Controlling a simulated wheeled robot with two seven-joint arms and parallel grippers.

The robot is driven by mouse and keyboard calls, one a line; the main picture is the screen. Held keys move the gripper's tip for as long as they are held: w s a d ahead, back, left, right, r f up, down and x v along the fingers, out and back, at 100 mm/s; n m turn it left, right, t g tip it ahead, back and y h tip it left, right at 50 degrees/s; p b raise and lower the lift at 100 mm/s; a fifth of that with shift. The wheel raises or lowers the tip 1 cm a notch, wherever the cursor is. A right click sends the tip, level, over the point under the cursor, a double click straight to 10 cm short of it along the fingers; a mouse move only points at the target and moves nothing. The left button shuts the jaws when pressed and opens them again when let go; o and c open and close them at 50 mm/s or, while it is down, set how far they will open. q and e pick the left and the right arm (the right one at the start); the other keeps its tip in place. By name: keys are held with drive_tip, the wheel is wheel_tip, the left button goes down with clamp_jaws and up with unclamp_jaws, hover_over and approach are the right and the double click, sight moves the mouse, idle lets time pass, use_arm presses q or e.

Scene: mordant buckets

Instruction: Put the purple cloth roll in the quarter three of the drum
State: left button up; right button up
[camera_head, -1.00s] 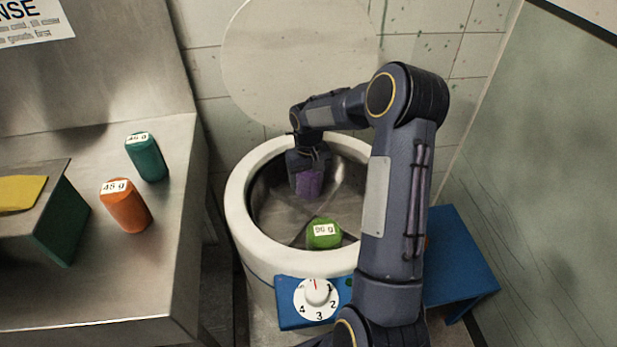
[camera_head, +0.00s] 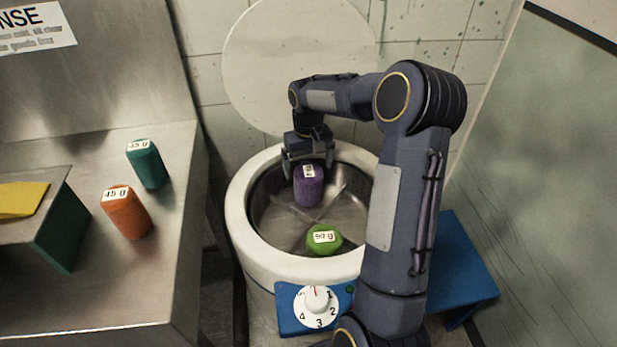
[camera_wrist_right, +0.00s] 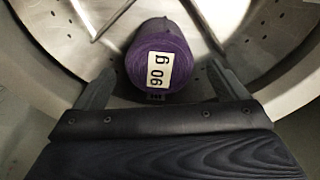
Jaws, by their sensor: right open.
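The purple cloth roll (camera_head: 309,187) stands inside the drum (camera_head: 242,208), in its far part, with its label facing up. In the right wrist view the purple roll (camera_wrist_right: 160,58) shows a "90 g" label. My right gripper (camera_head: 308,167) is open above and just behind the roll. In the wrist view its two fingers (camera_wrist_right: 158,88) are spread to either side, apart from the roll. A green roll (camera_head: 324,241) lies in the near part of the drum. Thin dividers cross the drum floor; I cannot tell which numbered quarter holds the purple roll. My left gripper is not in view.
The round lid (camera_head: 300,65) stands open behind the drum. A numbered dial (camera_head: 318,305) is on the drum's front. Orange (camera_head: 127,213) and teal (camera_head: 148,164) rolls stand on the steel counter (camera_head: 110,300) at left. A blue stool (camera_head: 455,270) is at right.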

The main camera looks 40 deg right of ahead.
wheel_tip(320, 180, up, 4)
drive_tip(key=shift+f, duration=0.1)
drive_tip(key=shift+s+a+r, duration=0.1)
drive_tip(key=shift+r, duration=0.3)
drive_tip(key=s+a+r+n+t+y, duration=0.1)
drive_tip(key=s+a+r+t, duration=0.1)
drive_tip(key=s+a+r, duration=0.3)
drive_tip(key=s+a+r+t+y, duration=0.1)
drive_tip(key=s+a+r, duration=0.2)
drive_tip(key=s+a, duration=0.4)
drive_tip(key=s+a+f+t+y, duration=0.1)
drive_tip(key=s+a, duration=0.3)
drive_tip(key=s, duration=0.2)
drive_tip(key=s+a+f+n+t, duration=0.1)
drive_tip(key=s+a+f, duration=0.1)
drive_tip(key=s, duration=0.4)
drive_tip(key=shift+s+a+f+t+y, duration=0.3)
drive_tip(key=shift+a+y, duration=0.1)
drive_tip(key=shift+a, duration=0.5)
